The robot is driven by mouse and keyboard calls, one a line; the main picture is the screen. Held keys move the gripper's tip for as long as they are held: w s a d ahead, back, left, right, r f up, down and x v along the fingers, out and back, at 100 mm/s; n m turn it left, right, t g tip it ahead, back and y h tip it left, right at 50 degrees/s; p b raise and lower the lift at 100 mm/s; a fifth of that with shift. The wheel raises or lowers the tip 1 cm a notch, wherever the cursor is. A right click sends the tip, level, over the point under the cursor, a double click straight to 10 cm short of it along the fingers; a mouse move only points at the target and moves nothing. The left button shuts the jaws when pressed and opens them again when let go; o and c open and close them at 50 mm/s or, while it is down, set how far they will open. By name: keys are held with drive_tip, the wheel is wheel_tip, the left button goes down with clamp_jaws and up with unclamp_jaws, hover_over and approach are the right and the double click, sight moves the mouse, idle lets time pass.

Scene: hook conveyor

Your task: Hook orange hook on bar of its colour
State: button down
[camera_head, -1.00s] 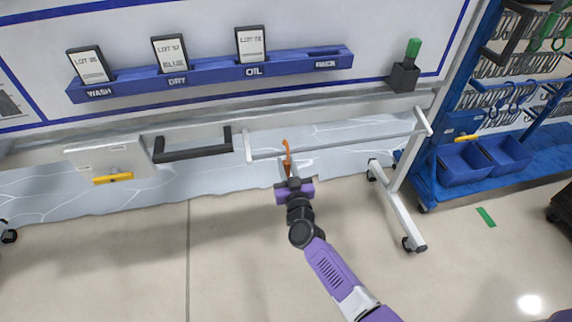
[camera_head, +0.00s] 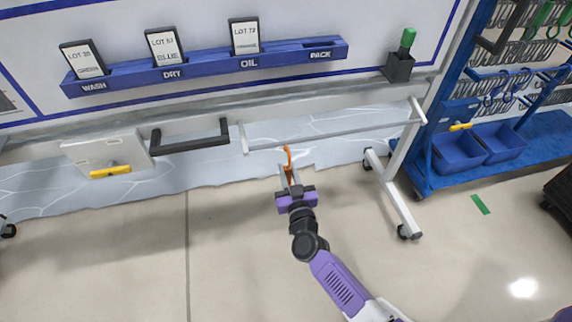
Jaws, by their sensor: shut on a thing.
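My gripper (camera_head: 290,176) is shut on the orange hook (camera_head: 288,156), near the middle of the view. The hook points up and away from me, with its curved top at about the line of a long pale grey bar (camera_head: 345,132). I cannot tell whether the hook touches the bar or is just in front of it. The lower part of the hook is between the fingers. No orange bar shows in this view; the bars in sight are the pale grey one and a short black one (camera_head: 190,146) to its left.
A white post on a wheeled foot (camera_head: 400,200) carries the right end of the pale bar. A blue label rack (camera_head: 205,68) is on the wall above. A blue trolley with bins (camera_head: 460,153) and hanging hooks is at right. The floor in front is clear.

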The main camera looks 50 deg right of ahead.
drive_tip(key=p+v, duration=0.2)
drive_tip(key=v, duration=0.5)
drive_tip(key=shift+s+a+p, duration=0.25)
drive_tip(key=shift+s+p, duration=0.05)
drive_tip(key=shift+s, duration=0.05)
idle(0.4)
idle(1.1)
